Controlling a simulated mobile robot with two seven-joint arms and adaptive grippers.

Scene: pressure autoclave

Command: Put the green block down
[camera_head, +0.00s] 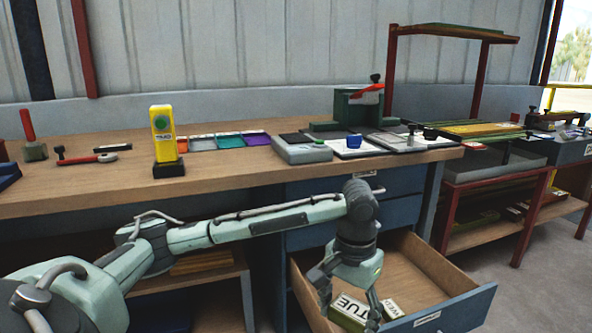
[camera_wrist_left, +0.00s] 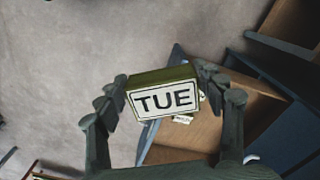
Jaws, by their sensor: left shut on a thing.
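The green block (camera_head: 350,308) with a white label reading TUE is between the fingers of my left gripper (camera_head: 350,313). In the left wrist view the block (camera_wrist_left: 163,92) sits between both fingertips with its label facing the camera. My left gripper points down over the open wooden drawer (camera_head: 425,270). From these views I cannot tell whether the block touches the drawer floor. A second labelled block (camera_head: 393,309) lies in the drawer just right of it, its label hard to read. My right gripper is not in view.
The drawer's blue front (camera_head: 455,313) and side walls surround the gripper. Bare drawer floor shows to the right. The workbench (camera_head: 240,170) above holds a yellow device (camera_head: 163,133), coloured trays and a green press (camera_head: 357,108). A red-framed rack (camera_head: 452,215) stands at right.

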